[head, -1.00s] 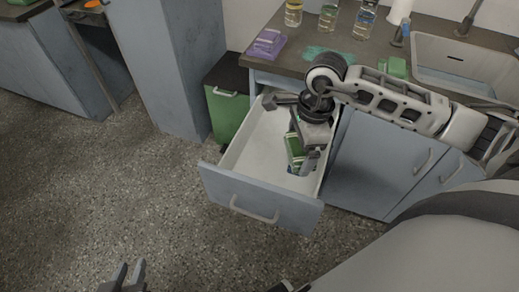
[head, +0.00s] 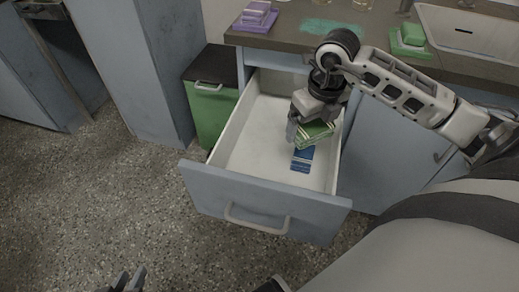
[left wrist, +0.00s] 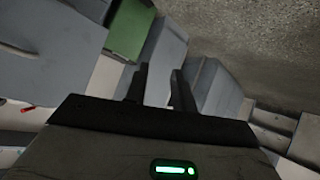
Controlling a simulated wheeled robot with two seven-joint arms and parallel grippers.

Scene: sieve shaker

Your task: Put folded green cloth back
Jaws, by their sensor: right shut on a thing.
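The folded green cloth (head: 316,135), with pale stripes along its edge, is in my right gripper (head: 309,122) in the head view. The gripper is shut on it over the right side of the open drawer (head: 250,150). The cloth is tilted, and the gripper hides part of it. A folded blue cloth (head: 301,160) lies on the drawer floor just below. My left gripper (head: 126,279) is at the bottom left of the head view, away from the drawer. Its two fingers are apart and empty in the left wrist view (left wrist: 158,88).
The counter (head: 290,35) above the drawer carries a folded purple cloth (head: 256,16), a teal smear (head: 330,26) and another green folded item (head: 408,40) beside the sink (head: 465,30). A green bin (head: 210,108) stands left of the drawer. The drawer's left half is empty.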

